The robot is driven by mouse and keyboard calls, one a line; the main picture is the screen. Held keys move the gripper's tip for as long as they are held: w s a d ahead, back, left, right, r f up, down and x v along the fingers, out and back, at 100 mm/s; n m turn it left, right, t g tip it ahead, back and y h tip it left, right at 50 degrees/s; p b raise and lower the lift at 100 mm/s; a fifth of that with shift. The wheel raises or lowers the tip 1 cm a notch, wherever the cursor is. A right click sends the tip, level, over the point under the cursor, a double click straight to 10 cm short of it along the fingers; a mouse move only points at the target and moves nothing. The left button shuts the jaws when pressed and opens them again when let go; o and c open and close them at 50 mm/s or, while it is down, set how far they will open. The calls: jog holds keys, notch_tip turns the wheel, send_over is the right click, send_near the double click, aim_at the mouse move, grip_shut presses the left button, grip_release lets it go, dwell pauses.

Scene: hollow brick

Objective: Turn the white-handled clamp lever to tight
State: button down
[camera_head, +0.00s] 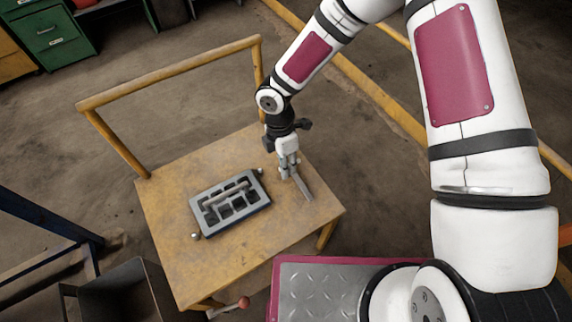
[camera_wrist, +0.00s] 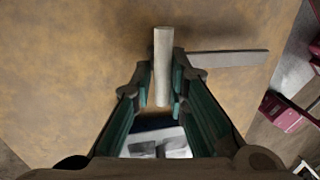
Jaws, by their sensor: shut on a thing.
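My gripper (camera_head: 289,172) reaches down at the right side of the wooden tabletop. In the wrist view its fingers (camera_wrist: 163,90) are shut on the pale, upright-looking handle of the clamp lever (camera_wrist: 162,50). The handle sticks out past the fingertips at the top of that view. A flat grey bar (camera_wrist: 228,58) lies to the right of the fingers, and the same bar shows beside my gripper in the head view (camera_head: 302,187). The fingers hide the lower handle, and I cannot see how it joins the bar.
A grey metal brick mould (camera_head: 264,201) with several openings and a bar across its top lies left of my gripper. The yellow cart's tabletop (camera_head: 170,255) is otherwise mostly clear. Its raised rail (camera_head: 170,73) stands at the back. A red-knobbed rod (camera_head: 243,302) sticks out below the front.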

jog(key=shift+s+d, duration=0.15)
jog(key=shift+d, duration=0.05)
jog(key=m, duration=0.4)
jog(key=shift+g+y, duration=0.3)
jog(key=m, duration=0.3)
jog(key=m+y, duration=0.1)
jog(key=shift+w+m, duration=0.25)
jog(key=shift+m, duration=0.05)
jog(key=m, duration=0.4)
jog(key=shift+w+m+y, duration=0.15)
jog(key=shift+m+y, duration=0.15)
jog(key=shift+y, duration=0.1)
jog(key=m, duration=0.4)
jog(key=shift+w+d+t+y, duration=0.1)
jog(key=shift+t+y, duration=0.2)
jog(key=shift+t, duration=0.1)
jog(key=shift+m, duration=0.3)
jog(key=c, duration=1.7)
grip_release()
jog(key=shift+o, duration=0.2)
jog(key=shift+w, duration=0.1)
